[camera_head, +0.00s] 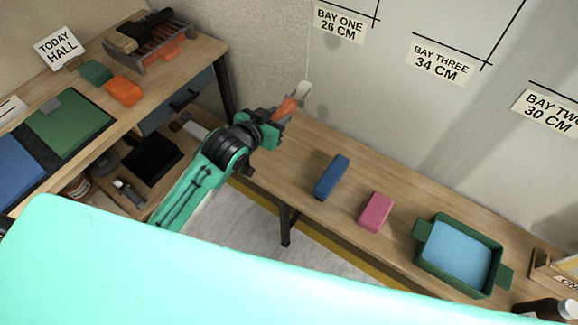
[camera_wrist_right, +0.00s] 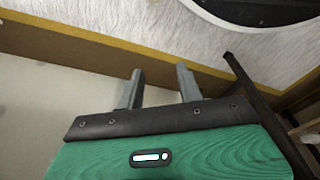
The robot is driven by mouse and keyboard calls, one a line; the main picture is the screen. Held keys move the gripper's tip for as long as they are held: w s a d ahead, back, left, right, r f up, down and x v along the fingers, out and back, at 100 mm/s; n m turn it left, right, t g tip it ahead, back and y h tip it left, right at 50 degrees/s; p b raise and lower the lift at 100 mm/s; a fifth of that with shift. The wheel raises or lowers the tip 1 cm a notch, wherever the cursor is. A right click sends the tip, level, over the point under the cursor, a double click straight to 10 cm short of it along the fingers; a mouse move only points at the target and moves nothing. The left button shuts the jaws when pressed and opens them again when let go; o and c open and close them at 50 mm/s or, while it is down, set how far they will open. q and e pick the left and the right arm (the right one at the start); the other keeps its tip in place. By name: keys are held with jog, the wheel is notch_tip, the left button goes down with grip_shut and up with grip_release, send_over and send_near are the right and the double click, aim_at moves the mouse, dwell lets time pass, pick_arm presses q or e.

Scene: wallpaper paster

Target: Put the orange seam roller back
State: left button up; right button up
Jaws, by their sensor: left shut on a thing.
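My left gripper (camera_head: 281,116) is shut on the orange seam roller (camera_head: 289,106). Its orange body sticks out past the fingers, with a pale grey end (camera_head: 304,88) pointing up near the wall. The roller is held around the far left end of the long bench; the exact gap to the wood cannot be told. A grey rack (camera_head: 183,27) stands at the back of the left table, with dark and tan tools on it and an orange part (camera_head: 165,48) in it. My right gripper (camera_wrist_right: 159,90) shows in the right wrist view, fingers apart and empty.
The left table (camera_head: 196,62) bears an orange block (camera_head: 123,90), a green block (camera_head: 96,71), a "TODAY HALL" card (camera_head: 58,48) and green and blue sheets. The long bench (camera_head: 338,155) bears blue (camera_head: 332,176) and pink (camera_head: 375,211) blocks and a green tray (camera_head: 430,262).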

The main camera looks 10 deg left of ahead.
aim_at(280, 169)
pick_arm(q)
jog(key=shift+w+f+b, duration=0.1)
jog(key=shift+f+b, duration=0.2)
jog(key=shift+f, duration=0.45)
pick_arm(e)
jog(key=shift+w+r, duration=0.2)
jog(key=shift+r, duration=0.15)
